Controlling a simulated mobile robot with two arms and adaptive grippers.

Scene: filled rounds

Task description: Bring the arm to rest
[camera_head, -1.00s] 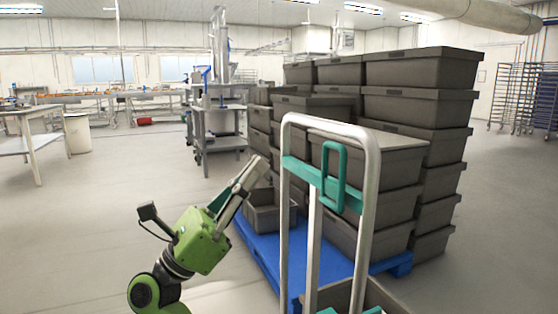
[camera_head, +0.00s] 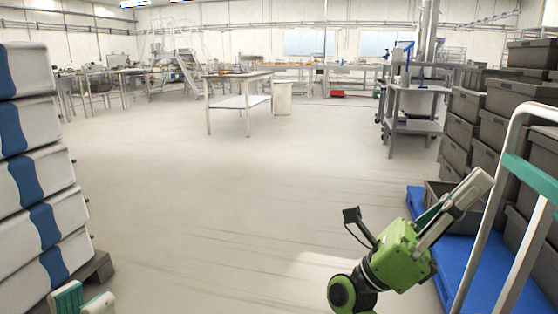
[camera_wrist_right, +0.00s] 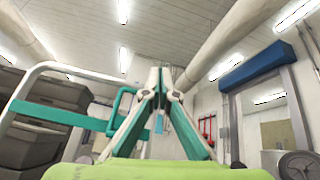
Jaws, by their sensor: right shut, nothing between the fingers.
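My right gripper (camera_head: 484,184) is at the end of the green arm at the lower right of the head view, pointing up and right near the cart handle. In the right wrist view its fingertips (camera_wrist_right: 160,78) meet, with nothing between them. My left gripper (camera_head: 82,299) shows only partly at the bottom left edge of the head view, as a teal and white piece; how far it is open is unclear.
A metal cart handle (camera_head: 490,225) stands by the right gripper. Grey crates (camera_head: 513,102) are stacked on a blue pallet (camera_head: 455,262) at right. The floor between is clear; a table (camera_head: 238,78) stands behind.

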